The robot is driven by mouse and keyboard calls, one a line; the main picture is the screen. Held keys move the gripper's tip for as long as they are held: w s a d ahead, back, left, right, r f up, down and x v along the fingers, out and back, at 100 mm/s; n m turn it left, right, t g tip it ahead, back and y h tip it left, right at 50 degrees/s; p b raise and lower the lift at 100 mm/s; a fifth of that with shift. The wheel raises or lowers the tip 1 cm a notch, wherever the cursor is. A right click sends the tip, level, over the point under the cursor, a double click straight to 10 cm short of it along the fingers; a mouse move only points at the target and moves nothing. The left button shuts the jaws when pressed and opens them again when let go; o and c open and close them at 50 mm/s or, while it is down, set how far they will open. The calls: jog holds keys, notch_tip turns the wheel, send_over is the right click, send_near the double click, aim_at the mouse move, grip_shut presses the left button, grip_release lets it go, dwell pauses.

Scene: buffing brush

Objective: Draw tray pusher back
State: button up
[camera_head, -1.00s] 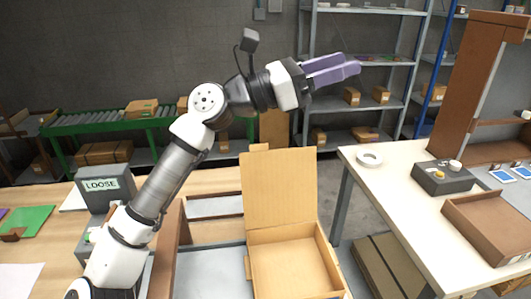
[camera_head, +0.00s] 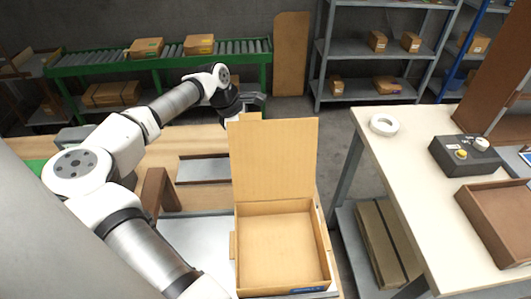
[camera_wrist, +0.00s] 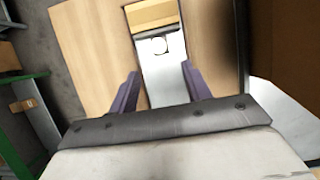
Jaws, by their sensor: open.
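My gripper (camera_wrist: 160,69) is open and empty in the wrist view, its two purple fingers apart above the wooden table. In the head view my gripper is mostly hidden behind the raised lid of the light wooden box. A grey-floored recess (camera_head: 203,170) shows in the table left of the lid. A brown upright piece (camera_head: 157,190) stands in front of it. I cannot tell for sure which part is the tray pusher.
The open wooden box (camera_head: 283,250) stands at the table's front right, its lid (camera_head: 274,160) upright near my gripper. A second table (camera_head: 415,170) on the right holds a tape roll (camera_head: 384,124), a button box (camera_head: 464,155) and a brown tray (camera_head: 497,218).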

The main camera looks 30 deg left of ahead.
jog(key=p+x, duration=0.2)
jog(key=x, duration=0.7)
jog(key=shift+w+f+p, duration=0.2)
jog(key=shift+f+p, duration=0.05)
jog(key=shift+p, duration=0.05)
jog(key=shift+c, duration=0.5)
grip_shut()
